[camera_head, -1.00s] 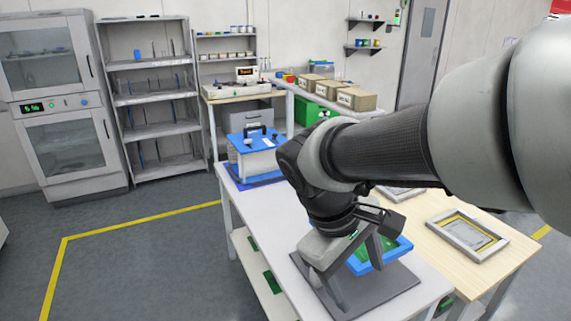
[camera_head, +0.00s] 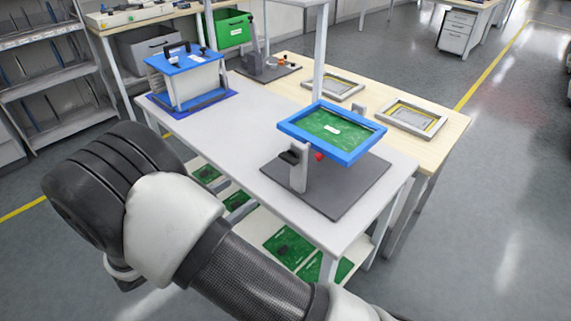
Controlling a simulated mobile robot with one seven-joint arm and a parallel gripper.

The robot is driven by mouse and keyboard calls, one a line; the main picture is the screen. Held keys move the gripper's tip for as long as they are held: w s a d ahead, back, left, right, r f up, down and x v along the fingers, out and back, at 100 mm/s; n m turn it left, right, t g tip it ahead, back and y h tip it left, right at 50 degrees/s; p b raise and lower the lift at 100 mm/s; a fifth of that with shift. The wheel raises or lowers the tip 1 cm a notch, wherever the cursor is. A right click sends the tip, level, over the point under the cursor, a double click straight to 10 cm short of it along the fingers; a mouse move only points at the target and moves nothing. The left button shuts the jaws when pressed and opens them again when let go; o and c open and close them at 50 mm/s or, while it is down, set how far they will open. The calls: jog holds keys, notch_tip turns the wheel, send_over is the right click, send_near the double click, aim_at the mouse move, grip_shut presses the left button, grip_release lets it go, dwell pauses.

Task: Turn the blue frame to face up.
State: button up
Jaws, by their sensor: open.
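The blue frame (camera_head: 350,155) is held above a dark grey base plate (camera_head: 345,205) on the white table. It holds a green board (camera_head: 335,124) with a small white label, and this side faces upward. The frame lies close to level, with a slight tilt that I cannot judge exactly. A grey post (camera_head: 298,172) with a black clamp stands at its near left side, and another post (camera_head: 359,112) shows behind it. A red ball-like knob (camera_head: 319,157) is just under the near edge. My arm crosses the lower left, apart from the frame; my gripper is not visible.
A blue-topped box fixture (camera_head: 190,80) stands at the table's far left. Grey trays (camera_head: 411,129) lie on the adjoining wooden table. Green boards (camera_head: 292,243) lie on the shelf below. The white table (camera_head: 225,135) is clear between box and base plate.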

aim_at(286, 161)
jog(key=x, duration=1.7)
jog(key=shift+w+d+f, duration=0.1)
jog(key=shift+w+f, duration=0.05)
jog(key=shift+c, duration=0.5)
jog(key=c, duration=1.4)
